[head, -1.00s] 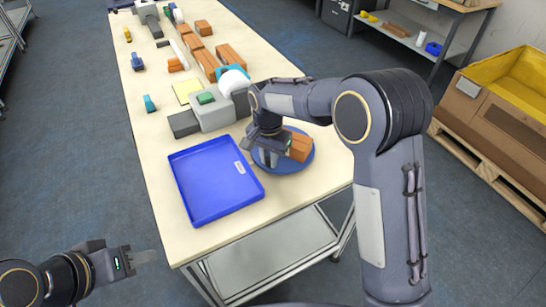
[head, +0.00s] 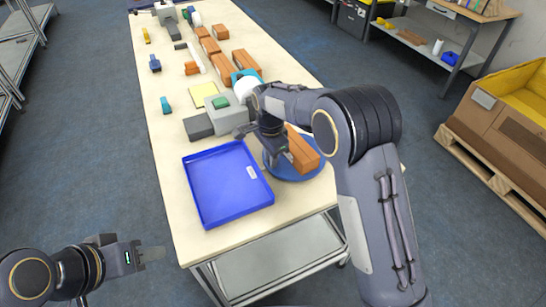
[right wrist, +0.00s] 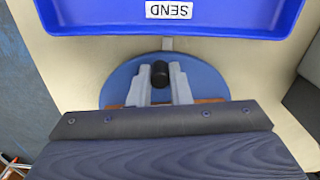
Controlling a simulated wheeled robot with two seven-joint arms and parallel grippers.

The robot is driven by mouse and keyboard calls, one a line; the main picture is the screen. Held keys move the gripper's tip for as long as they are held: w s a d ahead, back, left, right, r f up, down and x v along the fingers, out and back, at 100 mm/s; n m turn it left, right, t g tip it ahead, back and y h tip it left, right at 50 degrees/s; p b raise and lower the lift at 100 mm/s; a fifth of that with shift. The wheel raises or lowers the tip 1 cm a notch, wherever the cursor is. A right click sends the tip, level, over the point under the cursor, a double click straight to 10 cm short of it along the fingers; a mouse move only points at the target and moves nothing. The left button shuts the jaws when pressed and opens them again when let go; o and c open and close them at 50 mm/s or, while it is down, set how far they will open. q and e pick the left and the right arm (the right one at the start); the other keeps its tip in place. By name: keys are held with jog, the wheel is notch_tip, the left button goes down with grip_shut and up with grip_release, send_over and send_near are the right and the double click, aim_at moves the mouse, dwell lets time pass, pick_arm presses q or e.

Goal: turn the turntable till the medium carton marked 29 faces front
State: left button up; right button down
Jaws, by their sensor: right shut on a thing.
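The round blue turntable (head: 316,174) stands near the table's front right corner; it also shows in the right wrist view (right wrist: 207,78). A brown carton (head: 304,152) stands on it, with no marking readable. In the right wrist view, brown edges (right wrist: 208,101) show behind the fingers. My right gripper (head: 273,157) is low over the turntable, left of the carton. In the right wrist view its pale fingers are shut on a black knob (right wrist: 159,72) on the turntable. My left gripper (head: 152,254) is in the air left of the table, its finger gap not visible.
A blue tray (head: 204,220) lies left of the turntable; its label reads SEND in the right wrist view. Grey blocks, a yellow pad (head: 204,94) and several brown cartons (head: 229,67) stand farther back. The floor left of the table is clear.

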jog(key=shift+w+a+r+m, duration=0.1)
jog(key=shift+w+m, duration=0.25)
jog(key=shift+m, duration=0.05)
jog(key=shift+w, duration=0.1)
dwell(0.4)
jog(key=c, duration=1.3)
grip_release()
jog(key=shift+c, duration=0.2)
notch_tip(320, 180, up, 8)
jog(key=shift+f, duration=0.15)
